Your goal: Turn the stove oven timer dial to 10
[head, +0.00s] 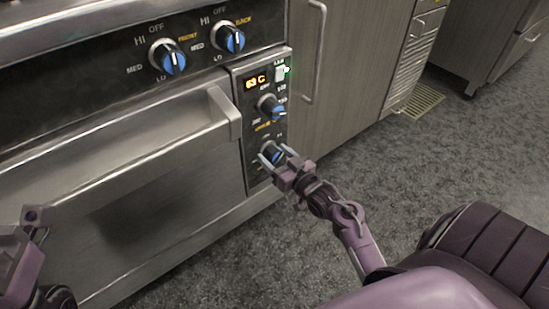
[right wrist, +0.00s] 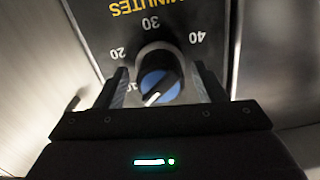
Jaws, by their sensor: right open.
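The timer dial (head: 272,150) is the lowest knob on the oven's control panel, blue-faced with a dark rim. In the right wrist view the dial (right wrist: 159,78) has a white pointer line slanting to the lower left. The numbers 20, 30 and 40 show around it, and a 10 is partly hidden by the left finger. My right gripper (head: 276,155) is open, its fingers on either side of the dial; it also shows in the right wrist view (right wrist: 161,86). Contact cannot be told. My left gripper (head: 30,222) is partly visible at the lower left edge.
Another blue knob (head: 271,107) sits above the timer dial, below an orange display (head: 256,82) and a lit white switch (head: 280,73). Two stove knobs (head: 169,58) are higher up. The oven door handle (head: 225,112) juts out left of the panel. The grey floor (head: 420,170) is clear at right.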

